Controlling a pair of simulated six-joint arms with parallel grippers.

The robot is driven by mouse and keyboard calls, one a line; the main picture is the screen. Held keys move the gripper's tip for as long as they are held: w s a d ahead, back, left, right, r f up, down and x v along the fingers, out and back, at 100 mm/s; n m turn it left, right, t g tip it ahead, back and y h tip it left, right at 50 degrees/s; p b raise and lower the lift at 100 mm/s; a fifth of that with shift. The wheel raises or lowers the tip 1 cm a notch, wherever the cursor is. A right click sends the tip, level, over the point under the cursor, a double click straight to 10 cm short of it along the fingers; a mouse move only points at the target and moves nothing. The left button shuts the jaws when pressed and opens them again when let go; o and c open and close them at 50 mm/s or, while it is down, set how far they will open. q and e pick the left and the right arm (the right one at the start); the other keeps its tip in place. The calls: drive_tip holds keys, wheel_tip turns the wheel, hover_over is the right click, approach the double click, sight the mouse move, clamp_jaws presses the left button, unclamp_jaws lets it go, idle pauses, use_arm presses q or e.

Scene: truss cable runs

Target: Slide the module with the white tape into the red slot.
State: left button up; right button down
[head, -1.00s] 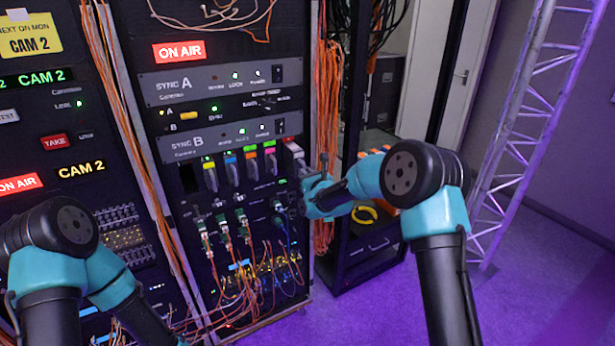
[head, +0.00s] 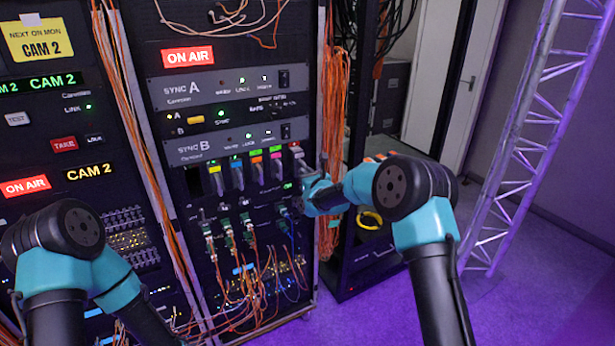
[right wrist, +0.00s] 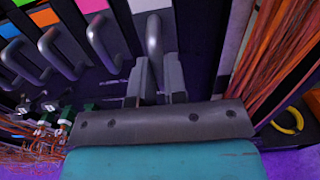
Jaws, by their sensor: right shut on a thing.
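The module with the white tape (head: 297,150) is at the right end of the module row in the SYNC B rack, and its white top shows in the right wrist view (right wrist: 150,5). My right gripper (right wrist: 158,78) is shut on the lower part of that module's grey handle (right wrist: 155,38). In the head view, my teal wrist partly covers this spot. A dark empty slot (head: 193,180) is at the left end of the row. I cannot make out a red mark on any slot. My left arm is at the lower left, with its gripper out of view.
Modules with yellow (head: 214,170), blue, orange, green and pink tags stand between the empty slot and the held module. Plugged cables (head: 240,235) hang below. Orange cable bundles (head: 335,110) run down the rack's right side, beside the held module.

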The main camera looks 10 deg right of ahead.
drive_tip(key=shift+w+a, duration=0.15)
drive_tip(key=shift+w, duration=0.3)
drive_tip(key=shift+x, duration=1.65)
drive_tip(key=shift+w, duration=0.15)
drive_tip(key=shift+r, duration=0.1)
drive_tip(key=c, duration=1.1)
unclamp_jaws()
drive_tip(key=shift+a, duration=0.15)
